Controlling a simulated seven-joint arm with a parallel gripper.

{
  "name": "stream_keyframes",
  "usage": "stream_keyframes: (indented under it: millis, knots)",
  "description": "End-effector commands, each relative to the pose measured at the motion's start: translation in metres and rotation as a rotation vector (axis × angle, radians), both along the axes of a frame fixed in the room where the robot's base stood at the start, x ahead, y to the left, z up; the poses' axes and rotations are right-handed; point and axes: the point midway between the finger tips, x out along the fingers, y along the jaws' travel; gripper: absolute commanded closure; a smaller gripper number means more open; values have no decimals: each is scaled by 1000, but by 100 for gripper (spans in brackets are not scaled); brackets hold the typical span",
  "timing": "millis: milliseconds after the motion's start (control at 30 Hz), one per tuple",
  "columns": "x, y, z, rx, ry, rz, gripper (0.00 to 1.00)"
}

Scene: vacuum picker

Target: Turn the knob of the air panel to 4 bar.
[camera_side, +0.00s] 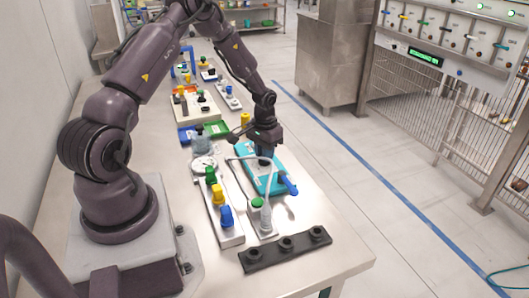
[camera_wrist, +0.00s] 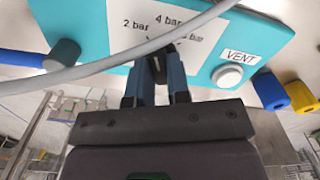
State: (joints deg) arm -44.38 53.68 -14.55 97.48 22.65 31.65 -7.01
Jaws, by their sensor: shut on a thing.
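The air panel is a teal board (camera_side: 270,183) lying on the table; it also shows in the wrist view (camera_wrist: 205,59). Its white label reads "2 bar" and "4 bar", with a third "bar" mark partly covered. My gripper (camera_side: 265,157) is over the panel, pointing down, and its blue fingers also show in the wrist view (camera_wrist: 160,72). The fingers are shut on the dark knob (camera_wrist: 155,65) in front of the label. The knob is mostly hidden, so I cannot tell which mark it points to. A white button (camera_wrist: 227,76) sits beside a "VENT" label.
A pale hose (camera_side: 243,158) arches close to my gripper and crosses the panel in the wrist view (camera_wrist: 110,66). A blue handle (camera_side: 288,186) juts from the panel's end. A strip with green, yellow and blue knobs (camera_side: 225,216) and a black block (camera_side: 285,246) are nearby.

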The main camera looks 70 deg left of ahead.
Motion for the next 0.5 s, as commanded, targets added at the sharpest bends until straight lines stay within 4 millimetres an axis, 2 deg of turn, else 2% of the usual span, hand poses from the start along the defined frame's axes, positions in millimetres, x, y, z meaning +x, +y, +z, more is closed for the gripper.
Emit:
stream_keyframes:
  millis: [200, 500]
  knots:
    - [-1, 0, 0, -2, 5, -174, 100]
    - [-1, 0, 0, -2, 6, -339, 100]
